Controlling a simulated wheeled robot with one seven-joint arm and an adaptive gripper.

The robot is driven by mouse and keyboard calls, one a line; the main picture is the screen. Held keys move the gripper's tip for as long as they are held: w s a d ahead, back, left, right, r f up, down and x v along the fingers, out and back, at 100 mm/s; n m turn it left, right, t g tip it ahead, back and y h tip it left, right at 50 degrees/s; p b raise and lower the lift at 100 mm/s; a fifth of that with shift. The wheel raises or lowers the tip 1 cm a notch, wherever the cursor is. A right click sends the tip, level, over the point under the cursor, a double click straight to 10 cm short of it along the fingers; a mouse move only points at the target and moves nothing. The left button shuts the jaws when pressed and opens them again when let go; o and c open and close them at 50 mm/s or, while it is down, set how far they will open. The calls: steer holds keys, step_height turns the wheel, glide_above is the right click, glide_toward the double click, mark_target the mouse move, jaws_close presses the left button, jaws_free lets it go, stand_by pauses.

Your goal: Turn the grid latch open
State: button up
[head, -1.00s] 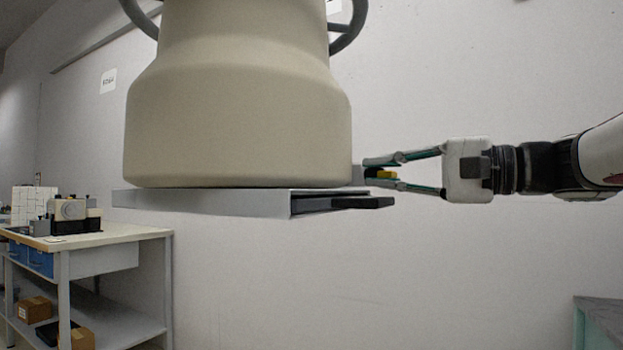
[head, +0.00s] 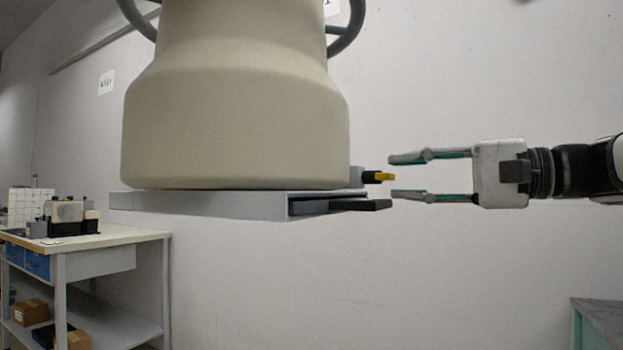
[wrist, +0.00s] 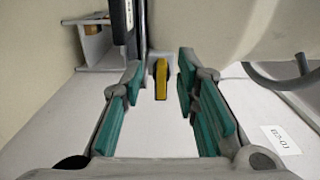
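The latch (head: 379,176) shows as a small yellow-tipped dark knob. It juts out at the right side of the large beige body, just above the grey slab. In the wrist view the latch (wrist: 161,79) is an upright yellow bar on a light mount, between and beyond my fingers. My gripper (head: 393,176) is open, its teal-padded fingers above and below the latch's level. Its fingertips are just right of the knob in the head view, with a gap, and nothing is held.
The grey slab (head: 200,205) with a dark handle (head: 361,204) projects under the beige body (head: 235,135). A workbench (head: 120,236) with boxes stands at the far left. A teal-sided table (head: 600,322) is at lower right. The space below my gripper is clear.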

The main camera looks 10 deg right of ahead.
steer(key=v, duration=0.8)
steer(key=shift+a, duration=0.1)
